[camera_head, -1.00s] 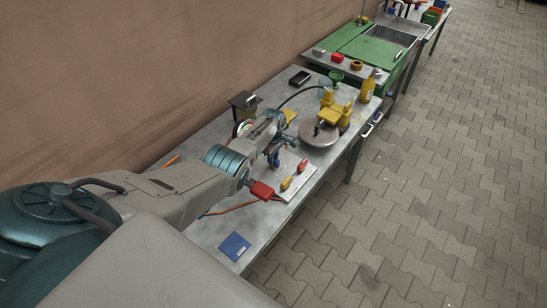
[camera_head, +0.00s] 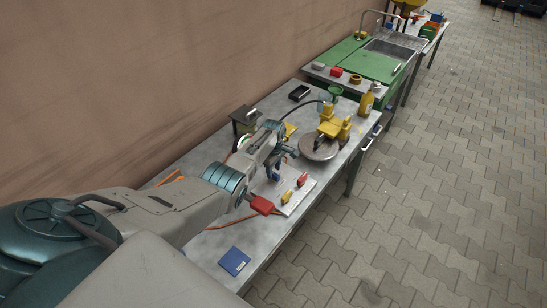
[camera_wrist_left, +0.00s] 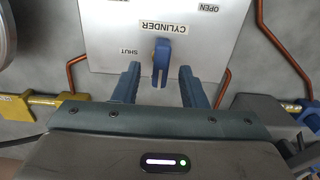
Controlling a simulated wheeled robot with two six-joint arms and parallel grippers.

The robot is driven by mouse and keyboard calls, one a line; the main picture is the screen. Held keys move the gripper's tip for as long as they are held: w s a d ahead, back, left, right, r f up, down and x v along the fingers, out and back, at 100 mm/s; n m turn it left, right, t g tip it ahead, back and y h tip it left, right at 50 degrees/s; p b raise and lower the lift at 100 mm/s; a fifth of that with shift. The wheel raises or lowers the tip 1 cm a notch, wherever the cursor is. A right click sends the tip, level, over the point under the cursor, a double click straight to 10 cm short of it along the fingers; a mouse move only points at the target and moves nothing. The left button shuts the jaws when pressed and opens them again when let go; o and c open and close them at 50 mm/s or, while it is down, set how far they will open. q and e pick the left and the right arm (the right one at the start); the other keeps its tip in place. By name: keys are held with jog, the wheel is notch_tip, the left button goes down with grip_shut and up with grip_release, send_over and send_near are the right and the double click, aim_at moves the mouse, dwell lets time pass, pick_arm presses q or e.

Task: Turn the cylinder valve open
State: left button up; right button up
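A blue valve handle (camera_wrist_left: 162,62) sits on a pale panel (camera_wrist_left: 105,45) labelled CYLINDER in the left wrist view. Its long part points down toward my gripper. The SHUT label (camera_wrist_left: 131,52) is left of the handle and the OPEN label (camera_wrist_left: 208,8) is at the upper right; the lettering is upside down. My left gripper (camera_wrist_left: 159,86) is open, one finger on each side of the handle, with gaps showing on both sides. In the head view my left gripper (camera_head: 278,160) is above the panel (camera_head: 296,203), partly hiding it. My right gripper is not in view.
A round grey disc (camera_head: 318,149) with yellow fittings and a yellow bottle (camera_head: 366,104) stand beyond. A blue card (camera_head: 234,261) lies near the front. Copper pipes (camera_wrist_left: 283,52) run beside the panel.

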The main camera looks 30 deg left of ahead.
aim_at(274, 173)
pick_arm(q)
notch_tip(274, 173, up, 9)
jog(key=shift+r+b, duration=0.2)
jog(key=shift+b, duration=0.15)
dwell(0.6)
